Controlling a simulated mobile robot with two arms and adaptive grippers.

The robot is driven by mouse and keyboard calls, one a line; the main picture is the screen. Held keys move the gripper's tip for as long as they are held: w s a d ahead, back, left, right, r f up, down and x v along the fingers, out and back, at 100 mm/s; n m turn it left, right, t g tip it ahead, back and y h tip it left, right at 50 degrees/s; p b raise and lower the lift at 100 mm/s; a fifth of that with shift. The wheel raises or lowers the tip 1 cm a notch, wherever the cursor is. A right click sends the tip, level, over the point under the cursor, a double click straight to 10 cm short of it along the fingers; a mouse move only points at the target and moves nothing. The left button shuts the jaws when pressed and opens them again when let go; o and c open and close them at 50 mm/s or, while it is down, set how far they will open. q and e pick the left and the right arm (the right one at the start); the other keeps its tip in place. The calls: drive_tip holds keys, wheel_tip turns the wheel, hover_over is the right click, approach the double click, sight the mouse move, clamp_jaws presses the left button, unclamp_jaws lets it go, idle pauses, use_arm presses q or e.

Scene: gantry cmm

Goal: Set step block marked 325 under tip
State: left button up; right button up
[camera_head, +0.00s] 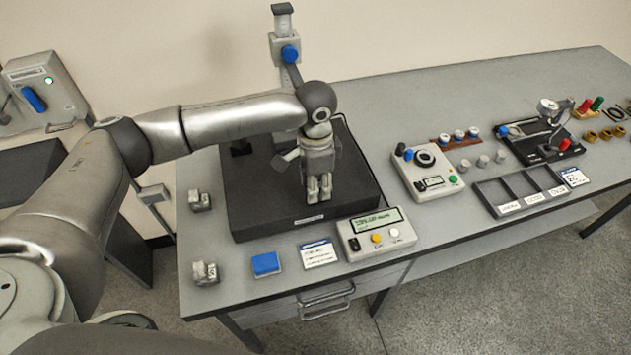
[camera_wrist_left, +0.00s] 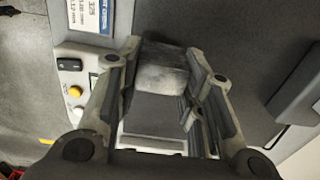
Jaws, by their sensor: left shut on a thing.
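My left gripper (camera_head: 319,196) is low over the front part of the black plate (camera_head: 245,215), with its fingers pointing down. In the left wrist view it is shut on a grey step block (camera_wrist_left: 165,70), which sits between the fingers; no marking is readable on it. The block cannot be made out in the head view. Two other small metal blocks, a rear one (camera_head: 200,200) and a front one (camera_head: 205,272), lie on the bench left of the plate. The measuring column (camera_head: 284,45) with a blue knob rises behind my arm. Its tip is hidden. My right gripper is not in view.
A display box (camera_head: 377,234) with buttons, a printed card (camera_head: 320,254) and a blue pad (camera_head: 266,264) lie in front of the plate. A control box (camera_head: 425,172) and a compartment tray (camera_head: 520,190) stand to the right. Bare plate lies left of my gripper.

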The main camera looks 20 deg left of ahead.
use_arm(q)
drive_tip(key=shift+f, duration=0.4)
idle(0.5)
drive_tip(key=shift+f, duration=0.2)
idle(0.3)
drive_tip(key=o, duration=1.6)
drive_tip(key=shift+r+p, duration=0.15)
drive_tip(key=shift+p, duration=0.2)
wheel_tip(320, 180, up, 7)
drive_tip(key=p, duration=0.8)
drive_tip(key=shift+f, duration=0.2)
